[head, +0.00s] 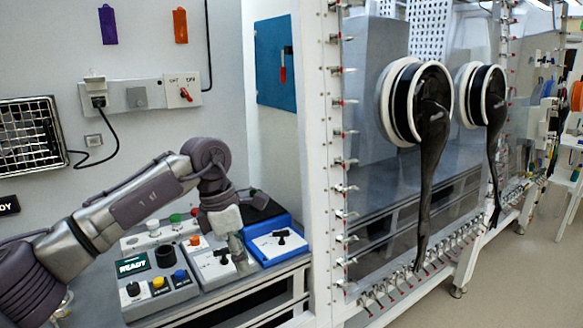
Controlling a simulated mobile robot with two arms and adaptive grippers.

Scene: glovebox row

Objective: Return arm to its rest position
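My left arm (135,205) comes in from the left, rises to a bent joint and then turns down. My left gripper (238,250) points down over the control boxes on the bench. Its fingers are small and blend with the pale box behind them, so I cannot tell whether they are open or shut, or whether they touch the box. No held object can be made out. My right arm and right gripper are not in view.
Below the gripper are a panel with a green READY display (132,265) and a blue box (278,245) with a black handle. A glovebox with black gloves (430,150) stands to the right. A wall socket plate (138,96) is behind.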

